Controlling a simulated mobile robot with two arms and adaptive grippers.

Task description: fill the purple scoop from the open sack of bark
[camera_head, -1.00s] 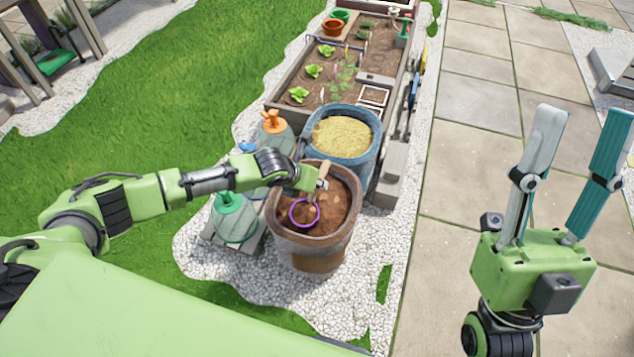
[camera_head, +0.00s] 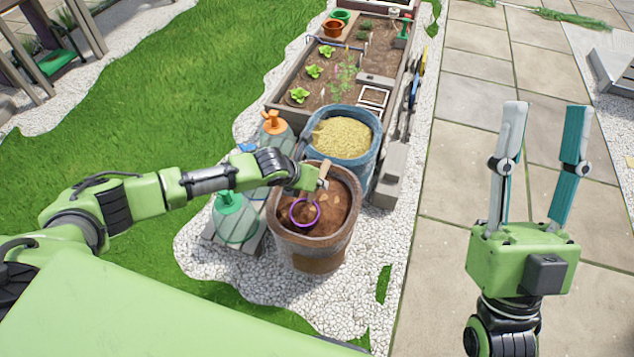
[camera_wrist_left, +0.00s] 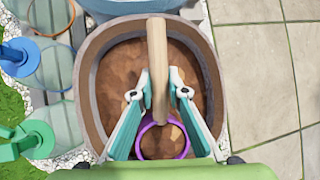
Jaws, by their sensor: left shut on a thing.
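The purple scoop (camera_head: 304,212) has a round purple rim and a wooden handle (camera_head: 323,172). It sits inside the mouth of the open brown sack (camera_head: 318,246), at the level of the brown bark (camera_head: 338,205). My left gripper (camera_wrist_left: 158,82) is shut on the wooden handle in the left wrist view, with one finger on each side. The purple rim (camera_wrist_left: 140,145) shows below the fingers, and brown shows inside it. I cannot tell how full the scoop is. My right gripper (camera_head: 546,107) is open and empty over the paving, its fingers pointing up.
A blue sack (camera_head: 366,158) of pale yellow material stands right behind the brown one. Green-capped (camera_head: 229,200) and orange-capped (camera_head: 272,122) containers stand to the left. A planter bed (camera_head: 285,92) lies farther back. The paving (camera_head: 450,200) at right is clear.

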